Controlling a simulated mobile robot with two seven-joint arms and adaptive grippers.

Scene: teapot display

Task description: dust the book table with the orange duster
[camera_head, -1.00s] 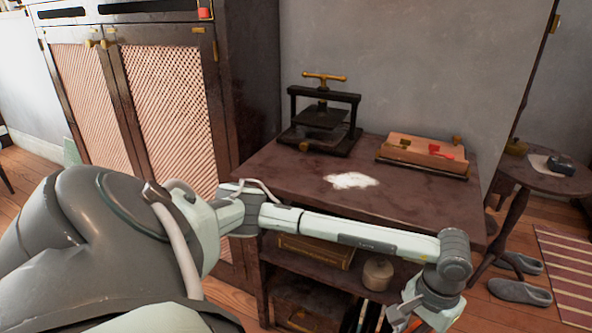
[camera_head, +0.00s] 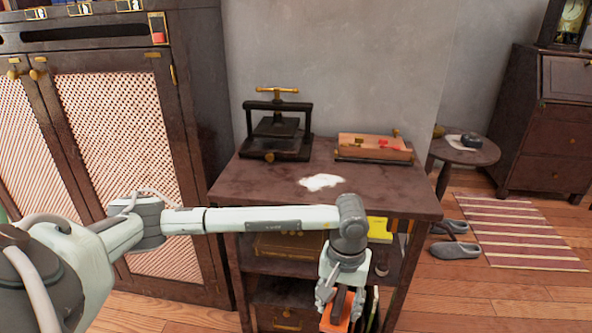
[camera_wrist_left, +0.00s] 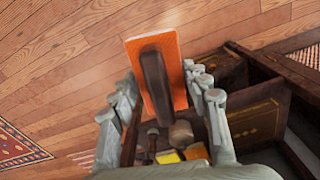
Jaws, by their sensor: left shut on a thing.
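The book table (camera_head: 395,195) is dark wood, with a white dust patch (camera_head: 321,182) near the middle of its top. My left gripper (camera_head: 338,296) hangs pointing down in front of the table, below the level of its top. It is shut on the dark handle of the orange duster (camera_head: 338,318), whose lower end is cut off by the picture's edge. In the left wrist view, the orange duster (camera_wrist_left: 184,80) shows between the fingers of my left gripper (camera_wrist_left: 166,85), apart from the table. My right gripper is out of view.
A black press (camera_head: 276,130) and a wooden tray (camera_head: 372,148) with small red items stand at the back of the tabletop. Below are shelves with a box (camera_head: 288,244) and a yellow thing (camera_head: 379,229). A cabinet (camera_head: 110,150) stands left, a small round table (camera_head: 468,153) right.

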